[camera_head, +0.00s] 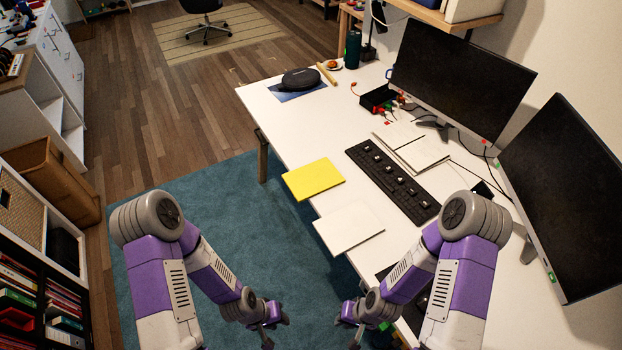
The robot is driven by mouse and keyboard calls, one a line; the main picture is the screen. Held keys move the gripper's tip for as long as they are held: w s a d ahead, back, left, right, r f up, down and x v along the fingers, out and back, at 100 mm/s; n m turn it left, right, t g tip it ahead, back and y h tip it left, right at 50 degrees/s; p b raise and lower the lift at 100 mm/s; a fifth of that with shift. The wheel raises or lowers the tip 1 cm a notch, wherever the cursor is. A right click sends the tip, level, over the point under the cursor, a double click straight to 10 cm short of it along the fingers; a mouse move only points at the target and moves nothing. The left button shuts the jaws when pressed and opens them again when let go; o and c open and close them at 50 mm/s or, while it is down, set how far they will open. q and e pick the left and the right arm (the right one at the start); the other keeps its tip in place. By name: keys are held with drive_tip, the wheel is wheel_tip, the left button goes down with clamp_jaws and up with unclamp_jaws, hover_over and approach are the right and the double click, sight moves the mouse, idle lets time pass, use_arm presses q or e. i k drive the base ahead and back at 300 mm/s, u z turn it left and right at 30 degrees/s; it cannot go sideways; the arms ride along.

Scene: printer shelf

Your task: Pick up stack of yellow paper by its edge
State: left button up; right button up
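The stack of yellow paper (313,178) lies flat on the white desk (318,125), at its left edge, and seems to stick out a little past it. Nothing is touching it. My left gripper (268,339) hangs low over the teal rug, below and left of the paper in the picture and well apart from it. My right gripper (356,337) hangs low near the desk's front left side, also apart from the paper. Both grippers are small and dark at the bottom of the view, and their finger opening is not clear.
A white paper stack (348,227) lies just nearer than the yellow one, also at the edge. A black keyboard-like strip (392,181) and two monitors (463,80) (570,190) stand to the right. The teal rug (235,215) left of the desk is clear.

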sight(305, 181)
drive_tip(key=u, duration=1.25)
drive_tip(key=i, duration=0.75)
drive_tip(key=z, duration=2)
